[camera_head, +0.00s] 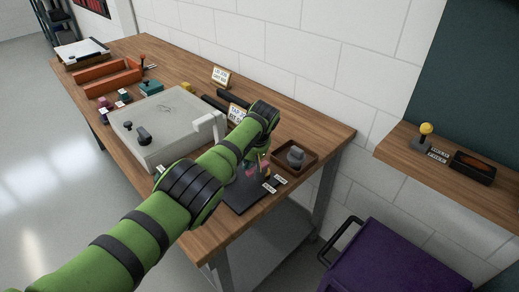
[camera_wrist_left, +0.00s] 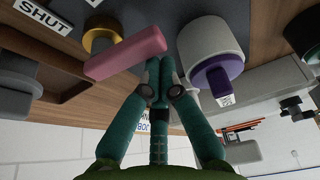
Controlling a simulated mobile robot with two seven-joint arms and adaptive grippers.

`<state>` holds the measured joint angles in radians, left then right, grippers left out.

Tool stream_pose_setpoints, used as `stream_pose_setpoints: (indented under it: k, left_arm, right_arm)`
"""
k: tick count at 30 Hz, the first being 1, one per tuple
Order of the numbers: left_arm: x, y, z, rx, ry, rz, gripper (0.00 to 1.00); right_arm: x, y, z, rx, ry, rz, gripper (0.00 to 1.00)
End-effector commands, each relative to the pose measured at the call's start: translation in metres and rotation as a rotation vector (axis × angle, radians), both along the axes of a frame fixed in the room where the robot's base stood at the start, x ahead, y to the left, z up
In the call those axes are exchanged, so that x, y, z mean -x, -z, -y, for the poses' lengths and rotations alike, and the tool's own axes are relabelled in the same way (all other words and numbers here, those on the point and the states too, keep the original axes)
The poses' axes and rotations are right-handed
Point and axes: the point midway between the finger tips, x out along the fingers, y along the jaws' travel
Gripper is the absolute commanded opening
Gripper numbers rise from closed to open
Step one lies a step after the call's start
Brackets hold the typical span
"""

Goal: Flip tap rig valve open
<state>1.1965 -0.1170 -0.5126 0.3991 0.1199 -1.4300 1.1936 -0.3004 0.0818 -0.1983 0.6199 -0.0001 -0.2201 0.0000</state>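The valve's pink lever (camera_wrist_left: 125,54) sits on a brass-coloured stem (camera_wrist_left: 101,36) in the left wrist view, near a "SHUT" label (camera_wrist_left: 42,14). The rig's dark base plate (camera_head: 243,196) lies at the near right end of the bench in the head view, largely hidden by my left arm. My left gripper (camera_wrist_left: 160,78) has its teal fingertips together, close by the lever's right end; I cannot tell whether they touch it. Nothing shows between the fingers. A white cylinder with a purple ring (camera_wrist_left: 212,55) stands right beside the fingertips. My right gripper is not in view.
A brown tray with a grey knob (camera_head: 296,156) is right of the rig. A large grey box (camera_head: 160,125) stands left of it on the bench. A purple cart (camera_head: 405,245) is below right, and a wall shelf (camera_head: 475,190) is at right.

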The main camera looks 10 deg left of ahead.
Motion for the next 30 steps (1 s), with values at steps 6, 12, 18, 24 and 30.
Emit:
stream_pose_setpoints:
  k: [6, 12, 18, 24, 30]
  left_arm:
    - [0.001, 0.001, 0.001, 0.001, 0.001, -0.002, 0.00]
    - [0.001, 0.001, 0.001, 0.001, 0.001, -0.002, 0.00]
    - [0.001, -0.001, 0.001, 0.001, 0.002, -0.002, 0.00]
    - [0.003, -0.015, 0.005, 0.002, 0.003, 0.001, 0.00]
    - [0.011, -0.050, 0.014, 0.004, 0.002, 0.004, 0.00]
  right_arm:
    - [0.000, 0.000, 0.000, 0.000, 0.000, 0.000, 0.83]
    - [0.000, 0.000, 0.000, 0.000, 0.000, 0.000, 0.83]
    - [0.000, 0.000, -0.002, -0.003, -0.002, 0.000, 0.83]
    - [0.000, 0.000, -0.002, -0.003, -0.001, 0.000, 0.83]
    - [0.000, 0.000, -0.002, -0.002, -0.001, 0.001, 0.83]
